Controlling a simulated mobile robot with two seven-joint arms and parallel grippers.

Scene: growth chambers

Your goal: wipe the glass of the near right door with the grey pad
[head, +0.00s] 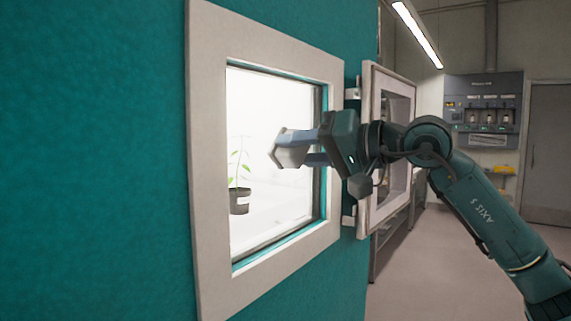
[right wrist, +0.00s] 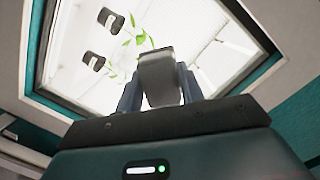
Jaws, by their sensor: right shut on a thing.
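My right gripper (head: 300,150) is shut on the grey pad (head: 288,152), a light grey block at its fingertips. In the right wrist view the pad (right wrist: 160,78) sits between the two fingers of the gripper (right wrist: 160,92). The pad is in front of the bright chamber opening (head: 265,258); I cannot tell whether it touches anything. A pale-framed door (head: 367,130) with a glass pane (head: 399,105) stands swung open on hinges at the opening's right side. The arm hides part of the door and its glass. My left gripper is not in view.
A potted plant (head: 239,200) stands inside the lit chamber; the right wrist view shows more than one pot (right wrist: 94,60). The teal wall (head: 90,160) fills the left. Open floor (head: 450,270) lies at right, with a wall unit (head: 483,105) and a grey door (head: 548,150) beyond.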

